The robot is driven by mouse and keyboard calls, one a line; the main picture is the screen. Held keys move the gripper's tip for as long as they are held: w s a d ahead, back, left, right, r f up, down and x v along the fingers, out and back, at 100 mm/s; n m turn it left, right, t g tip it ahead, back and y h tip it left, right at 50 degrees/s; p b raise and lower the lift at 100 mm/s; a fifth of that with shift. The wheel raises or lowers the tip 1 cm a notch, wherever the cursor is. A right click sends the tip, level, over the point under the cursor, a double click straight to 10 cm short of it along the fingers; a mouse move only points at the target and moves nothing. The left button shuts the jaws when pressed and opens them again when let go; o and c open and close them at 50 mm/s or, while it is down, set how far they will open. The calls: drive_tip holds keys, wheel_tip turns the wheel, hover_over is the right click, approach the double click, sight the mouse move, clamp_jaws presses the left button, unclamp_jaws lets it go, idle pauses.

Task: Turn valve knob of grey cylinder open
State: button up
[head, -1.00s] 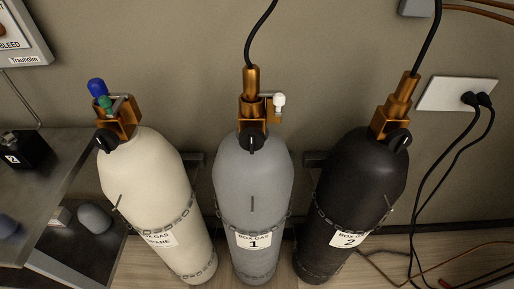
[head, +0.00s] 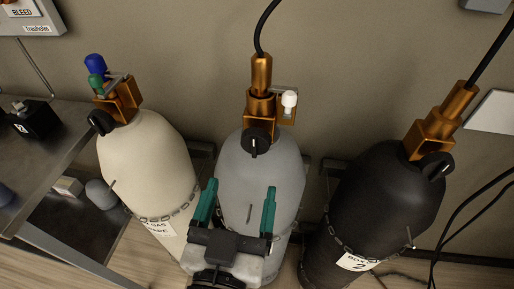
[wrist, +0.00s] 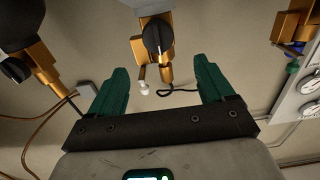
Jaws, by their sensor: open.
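The grey cylinder (head: 262,170) stands upright in the middle, between a cream and a black one. Its black valve knob (head: 256,141) sits on the front of a brass valve block (head: 262,105), with a light pointer line that looks roughly vertical. The knob also shows in the wrist view (wrist: 157,37), top centre, beyond the fingertips. My gripper (head: 237,190) is open, with two green fingers apart and nothing between them. In the head view it is in front of the grey cylinder, below the knob, and hides part of the cylinder's lower front and its label.
The cream cylinder (head: 148,165) is left and the black cylinder (head: 385,200) right, each with its own brass valve and black knob. A small white-capped fitting (head: 289,99) sits beside the grey one's valve. A black hose (head: 262,30) rises from it. A metal bench (head: 50,150) is at far left.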

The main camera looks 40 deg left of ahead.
sight(254, 147)
drive_tip(key=p+x, duration=0.1)
drive_tip(key=x, duration=0.8)
drive_tip(key=shift+w+a, duration=0.1)
drive_tip(key=shift+w, duration=0.3)
drive_tip(key=shift+c, duration=0.2)
drive_tip(key=c, duration=1)
